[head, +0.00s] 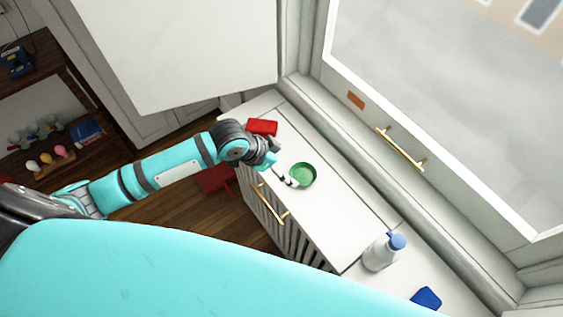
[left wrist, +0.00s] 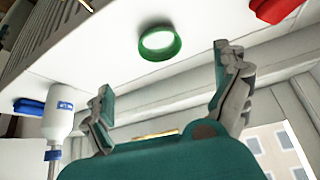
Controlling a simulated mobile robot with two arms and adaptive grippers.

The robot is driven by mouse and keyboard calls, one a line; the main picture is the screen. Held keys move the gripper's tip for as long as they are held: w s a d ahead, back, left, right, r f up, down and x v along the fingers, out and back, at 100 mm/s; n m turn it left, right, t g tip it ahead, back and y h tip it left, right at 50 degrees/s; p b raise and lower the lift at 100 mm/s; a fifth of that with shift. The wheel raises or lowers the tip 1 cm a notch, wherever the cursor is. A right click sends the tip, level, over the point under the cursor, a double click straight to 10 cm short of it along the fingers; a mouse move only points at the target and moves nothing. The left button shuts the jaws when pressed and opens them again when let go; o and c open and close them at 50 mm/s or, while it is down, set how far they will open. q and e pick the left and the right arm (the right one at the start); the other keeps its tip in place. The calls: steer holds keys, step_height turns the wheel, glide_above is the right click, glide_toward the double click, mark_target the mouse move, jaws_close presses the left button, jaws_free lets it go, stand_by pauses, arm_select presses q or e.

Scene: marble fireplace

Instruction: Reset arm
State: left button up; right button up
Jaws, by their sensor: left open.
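My left arm reaches in from the left in the head view, and its gripper (head: 285,178) is over the white cabinet top, close beside a green bowl (head: 303,174). In the left wrist view the two fingers of this gripper (left wrist: 165,105) are spread wide with nothing between them. The green bowl (left wrist: 160,43) shows beyond the fingertips, apart from them. My right gripper is not in either view.
The white cabinet (head: 340,215) stands under a window. A red object (head: 263,127), a white bottle with a blue top (head: 382,252) and a blue object (head: 427,298) are on it. A wooden shelf (head: 45,110) with small items stands at left.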

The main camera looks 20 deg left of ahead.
arm_select(q)
steer(key=shift+s+r, duration=0.1)
steer(key=shift+r, duration=0.05)
stand_by(0.4)
steer(key=s+d+r+n, duration=0.1)
steer(key=s+d+n, duration=0.15)
steer(key=s, duration=0.55)
steer(key=s+a+n+g+y, duration=0.1)
steer(key=s+a+n+y, duration=0.35)
steer(key=s+a, duration=0.5)
step_height(320, 180, down, 25)
steer(key=s+d+g, duration=0.1)
steer(key=s, duration=0.1)
steer(key=s+a+f+g, duration=0.1)
steer(key=s+a+f, duration=0.1)
steer(key=s+f, duration=1.4)
steer(key=shift+s+a+f, duration=0.15)
steer(key=shift+a+f, duration=0.05)
steer(key=shift+f, duration=0.1)
